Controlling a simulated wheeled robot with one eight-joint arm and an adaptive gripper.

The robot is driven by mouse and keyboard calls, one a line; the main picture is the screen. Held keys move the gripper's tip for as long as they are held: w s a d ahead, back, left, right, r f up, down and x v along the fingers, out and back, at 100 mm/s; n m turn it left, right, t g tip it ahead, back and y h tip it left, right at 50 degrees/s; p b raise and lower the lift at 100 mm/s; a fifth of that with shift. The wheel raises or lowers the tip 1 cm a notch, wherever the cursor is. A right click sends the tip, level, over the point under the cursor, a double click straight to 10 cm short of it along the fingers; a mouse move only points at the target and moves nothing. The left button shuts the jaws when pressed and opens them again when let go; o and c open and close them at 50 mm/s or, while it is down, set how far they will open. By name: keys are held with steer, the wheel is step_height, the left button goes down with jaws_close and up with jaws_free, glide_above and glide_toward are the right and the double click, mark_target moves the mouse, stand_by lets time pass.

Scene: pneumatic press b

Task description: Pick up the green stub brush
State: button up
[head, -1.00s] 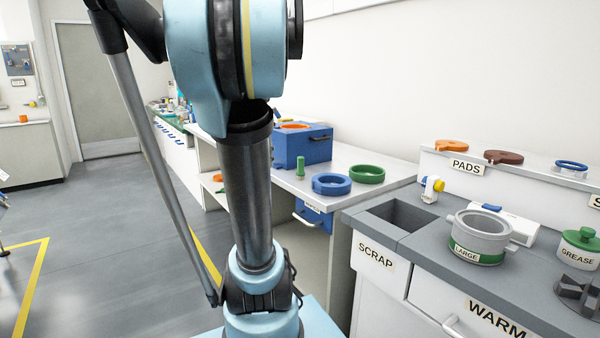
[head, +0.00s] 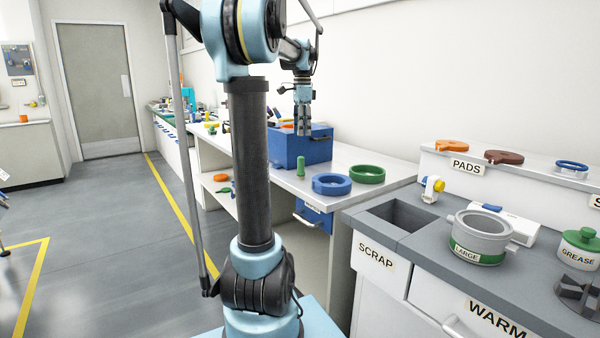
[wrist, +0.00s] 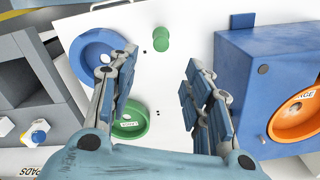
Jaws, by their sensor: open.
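The green stub brush (head: 301,166) stands upright on the white bench, just left of the blue ring and in front of the blue box. In the wrist view the green stub brush (wrist: 161,40) shows from above, beyond the fingertips and between their lines. My gripper (head: 303,130) hangs pointing down above the bench, in front of the blue box in the head view. Its fingers (wrist: 160,75) are spread apart with nothing between them. The brush is not touched.
A blue ring (head: 332,184) and a green ring (head: 367,174) lie right of the brush. The blue box (head: 290,150) stands close behind it, with an orange ring (wrist: 299,116) on one face. The grey scrap bin (head: 400,216) is at the right.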

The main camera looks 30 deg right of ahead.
glide_toward(301, 164)
steer(key=f, duration=0.3)
steer(key=w+f, duration=0.1)
steer(key=f, duration=0.1)
steer(key=shift+d, duration=0.4)
steer(key=shift+w+a+f, duration=0.1)
steer(key=shift+f, duration=1.25)
steer(key=shift+w+f, duration=0.1)
steer(key=shift+f, duration=1.2)
jaws_close()
